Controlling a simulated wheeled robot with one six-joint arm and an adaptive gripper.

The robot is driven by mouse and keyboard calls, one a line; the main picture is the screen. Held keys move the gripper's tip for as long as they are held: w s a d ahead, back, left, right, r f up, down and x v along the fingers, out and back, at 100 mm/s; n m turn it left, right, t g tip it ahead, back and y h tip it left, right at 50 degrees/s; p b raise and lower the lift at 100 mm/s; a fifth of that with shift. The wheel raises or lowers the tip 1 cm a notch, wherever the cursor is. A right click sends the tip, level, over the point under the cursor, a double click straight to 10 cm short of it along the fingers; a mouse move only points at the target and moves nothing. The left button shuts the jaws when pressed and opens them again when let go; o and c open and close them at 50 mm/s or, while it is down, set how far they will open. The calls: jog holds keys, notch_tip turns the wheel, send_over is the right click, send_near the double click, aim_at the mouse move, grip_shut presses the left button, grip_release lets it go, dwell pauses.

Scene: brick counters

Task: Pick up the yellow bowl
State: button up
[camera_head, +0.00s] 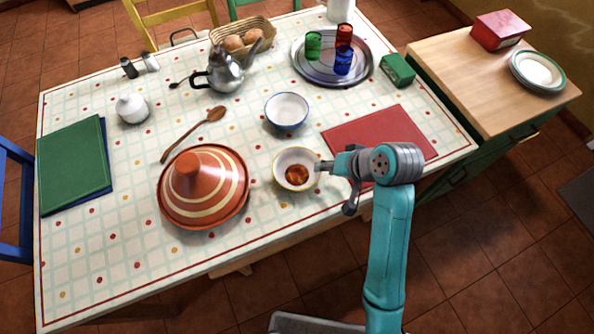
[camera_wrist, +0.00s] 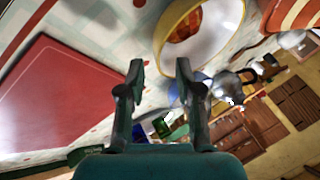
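The yellow bowl (camera_head: 292,157) stands upright on the table, with a pale inside, a thin yellowish rim and reddish-brown contents at its bottom. My gripper (camera_head: 325,167) is at the bowl's right side, its tip close to the rim. The wrist view shows the bowl's yellow wall (camera_wrist: 168,27) at the top, just beyond the right finger. There my gripper (camera_wrist: 160,75) is open, with a clear gap and nothing held between its fingers. I cannot tell whether a finger touches the rim.
A terracotta tagine (camera_head: 203,187) stands left of the bowl. A blue-rimmed bowl (camera_head: 287,110) is behind it, and a red placemat (camera_head: 378,134) lies behind my gripper. A wooden spoon (camera_head: 192,135), silver teapot (camera_head: 222,74) and tray with glasses (camera_head: 318,73) are farther off.

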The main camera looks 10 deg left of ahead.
aim_at(297, 172)
jog(key=shift+x, duration=2.7)
jog(key=shift+s, duration=0.1)
grip_shut()
